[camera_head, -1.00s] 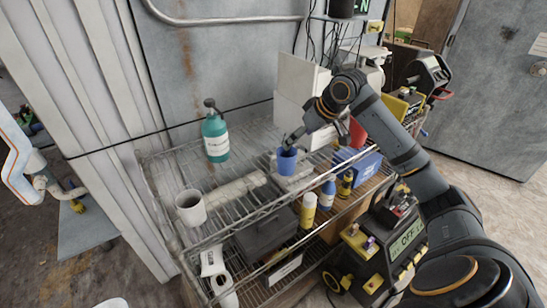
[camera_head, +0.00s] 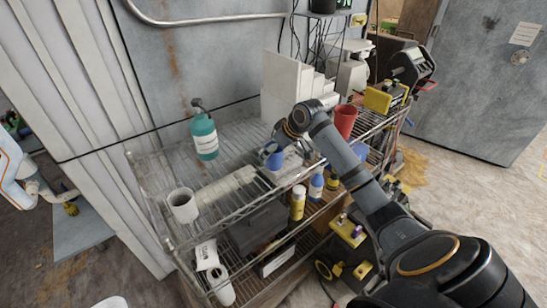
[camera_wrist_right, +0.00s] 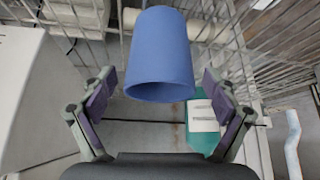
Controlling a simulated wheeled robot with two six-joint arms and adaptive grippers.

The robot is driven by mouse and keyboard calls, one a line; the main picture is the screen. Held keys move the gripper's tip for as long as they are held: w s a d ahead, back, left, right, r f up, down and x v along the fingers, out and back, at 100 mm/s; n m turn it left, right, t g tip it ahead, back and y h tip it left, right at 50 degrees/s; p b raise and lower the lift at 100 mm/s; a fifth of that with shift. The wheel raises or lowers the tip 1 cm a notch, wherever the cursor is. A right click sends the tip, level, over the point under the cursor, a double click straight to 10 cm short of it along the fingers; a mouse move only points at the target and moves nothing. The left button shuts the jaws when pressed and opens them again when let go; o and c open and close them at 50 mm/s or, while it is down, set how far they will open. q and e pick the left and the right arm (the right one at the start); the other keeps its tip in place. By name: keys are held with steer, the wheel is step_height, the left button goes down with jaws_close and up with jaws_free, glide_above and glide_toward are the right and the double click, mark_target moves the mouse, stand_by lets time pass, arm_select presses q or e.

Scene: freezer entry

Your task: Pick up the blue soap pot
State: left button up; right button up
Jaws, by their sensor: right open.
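The blue pot (camera_head: 275,160), a plain tapered cup shape, stands on the top wire shelf, its upper part partly hidden by my right gripper (camera_head: 274,143). In the right wrist view the blue pot (camera_wrist_right: 160,55) shows large, its wide end towards the camera. My right gripper (camera_wrist_right: 160,105) is open, with one finger on each side of the pot and a visible gap to both. I cannot tell whether its depth is right between the pads. A teal pump bottle (camera_head: 205,139) with a white label stands further left; it also shows in the wrist view (camera_wrist_right: 203,125). My left gripper is not in view.
A white mug (camera_head: 183,207) stands at the shelf's left front. White boxes (camera_head: 285,85) stand behind the pot, and a red cup (camera_head: 345,120) is to the right.

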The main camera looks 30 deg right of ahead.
steer(key=shift+s+r, duration=0.1)
steer(key=shift+s, duration=0.05)
steer(key=shift+c, duration=1.1)
steer(key=c, duration=1)
steer(key=shift+c, duration=0.2)
